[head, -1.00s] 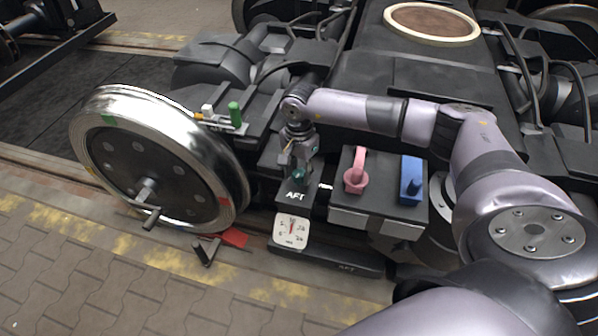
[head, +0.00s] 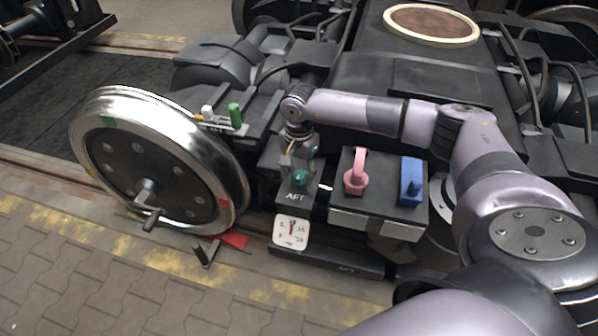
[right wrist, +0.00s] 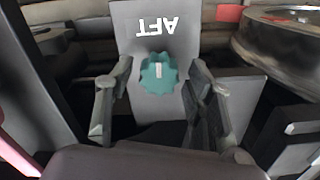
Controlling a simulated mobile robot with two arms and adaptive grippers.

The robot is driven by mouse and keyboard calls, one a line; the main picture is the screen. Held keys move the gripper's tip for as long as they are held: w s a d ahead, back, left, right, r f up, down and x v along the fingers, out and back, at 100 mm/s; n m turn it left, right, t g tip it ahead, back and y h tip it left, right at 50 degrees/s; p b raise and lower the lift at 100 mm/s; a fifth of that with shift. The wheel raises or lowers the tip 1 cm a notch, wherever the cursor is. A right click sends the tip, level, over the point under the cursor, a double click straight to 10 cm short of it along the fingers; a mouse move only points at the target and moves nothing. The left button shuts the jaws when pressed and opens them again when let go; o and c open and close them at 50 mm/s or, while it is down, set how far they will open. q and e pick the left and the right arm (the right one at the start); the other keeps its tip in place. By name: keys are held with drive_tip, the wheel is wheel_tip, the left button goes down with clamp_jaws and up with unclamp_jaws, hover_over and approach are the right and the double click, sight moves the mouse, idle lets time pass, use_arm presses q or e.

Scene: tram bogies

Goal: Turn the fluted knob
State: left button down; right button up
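The teal fluted knob (head: 300,178) sits on a dark panel marked AFT (head: 296,197), just above a white dial gauge (head: 291,232) with a red needle pointing roughly up. In the right wrist view the knob (right wrist: 158,74) shows a pale mark on its face and lies between my two spread fingers. My right gripper (head: 300,160) is open and empty, a little back from the knob; I see a gap between each finger and the knob. My left gripper is not in view.
A box to the right carries a pink handle (head: 355,172) and a blue lever (head: 411,180). A large steel wheel (head: 150,165) stands to the left, with a red wedge (head: 234,239) on the floor by it. Green and white parts (head: 235,115) sit behind.

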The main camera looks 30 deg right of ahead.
sight(299, 174)
drive_tip(key=shift+o, duration=0.3)
wheel_tip(299, 174, up, 12)
idle(0.5)
idle(0.3)
